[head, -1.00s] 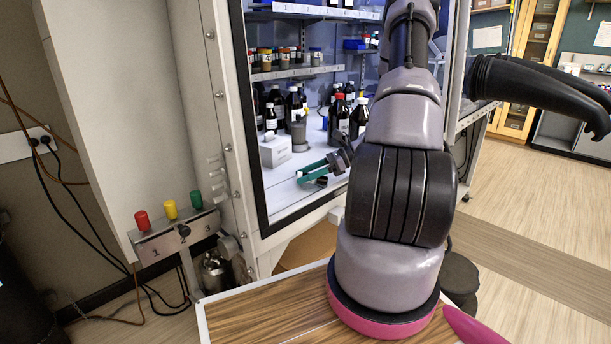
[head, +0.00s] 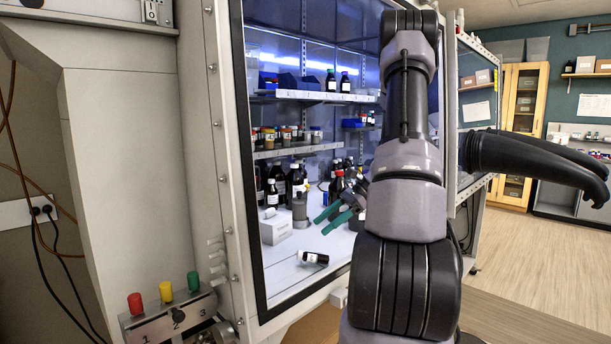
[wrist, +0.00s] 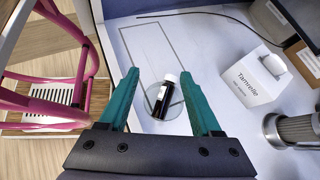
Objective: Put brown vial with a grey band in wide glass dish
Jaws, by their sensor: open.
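In the head view the vial (head: 313,258) lies on the cabinet floor area, and the dish is hard to make out there. A grey band cannot be made out clearly. My gripper (wrist: 158,73) has its teal fingers spread and empty, above the vial and apart from it. In the head view my gripper (head: 322,225) is up and right of the vial.
A white labelled box (wrist: 256,77) and a grey metal cylinder (wrist: 292,131) stand right of the dish. Dark bottles (head: 280,182) crowd the back, below shelves (head: 298,150) of jars. A thin dark rod lies behind. The floor around the dish is mostly clear.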

